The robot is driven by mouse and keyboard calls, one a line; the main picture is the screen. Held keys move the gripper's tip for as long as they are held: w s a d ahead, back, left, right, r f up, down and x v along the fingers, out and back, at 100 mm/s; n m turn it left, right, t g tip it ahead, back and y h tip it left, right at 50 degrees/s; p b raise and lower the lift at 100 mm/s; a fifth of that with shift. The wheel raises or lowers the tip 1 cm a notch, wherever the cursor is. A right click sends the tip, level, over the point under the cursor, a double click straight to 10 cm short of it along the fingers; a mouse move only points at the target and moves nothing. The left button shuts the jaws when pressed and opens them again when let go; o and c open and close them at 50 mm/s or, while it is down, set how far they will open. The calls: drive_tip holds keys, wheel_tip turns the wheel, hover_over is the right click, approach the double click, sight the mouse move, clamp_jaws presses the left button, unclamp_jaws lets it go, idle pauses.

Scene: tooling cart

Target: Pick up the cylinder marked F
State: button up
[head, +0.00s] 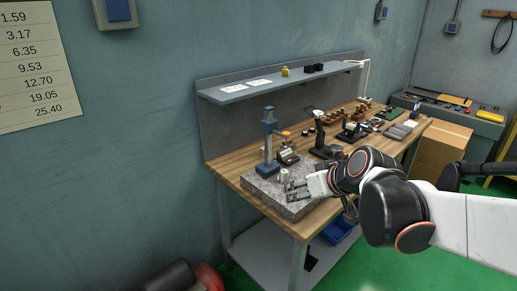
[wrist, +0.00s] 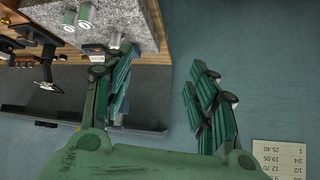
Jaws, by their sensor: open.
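Small grey metal cylinders stand on the speckled granite plate (head: 262,190) at the near end of the wooden bench. In the head view one cylinder (head: 284,175) shows just behind my gripper (head: 292,191). In the wrist view two cylinders with pale marked tops, one at the left (wrist: 69,22) and one beside it (wrist: 87,14), stand on the granite plate (wrist: 135,15). A third grey piece (wrist: 115,40) is at the plate's edge, partly behind a finger. I cannot read which is marked F. My gripper (wrist: 163,60) is open and empty, with the cylinders left of its gap.
A blue-grey stand (head: 268,142) rises from the back of the plate. A small instrument (head: 287,157) sits beside it. More tools crowd the bench to the right. A shelf (head: 270,88) runs along the back. A wall chart (head: 32,65) hangs at left.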

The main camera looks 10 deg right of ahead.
drive_tip(key=w, duration=0.1)
drive_tip(key=n+t+y, duration=0.2)
drive_tip(key=t, duration=0.2)
approach(285, 171)
drive_tip(key=b+x, duration=0.3)
drive_tip(key=x, duration=0.2)
drive_tip(key=shift+w, duration=0.25)
drive_tip(key=b+x, duration=0.2)
drive_tip(key=x, duration=0.3)
drive_tip(key=shift+a+f, duration=0.15)
drive_tip(key=shift+f, duration=0.05)
drive_tip(key=shift+s+r, duration=0.1)
drive_tip(key=c, duration=1.2)
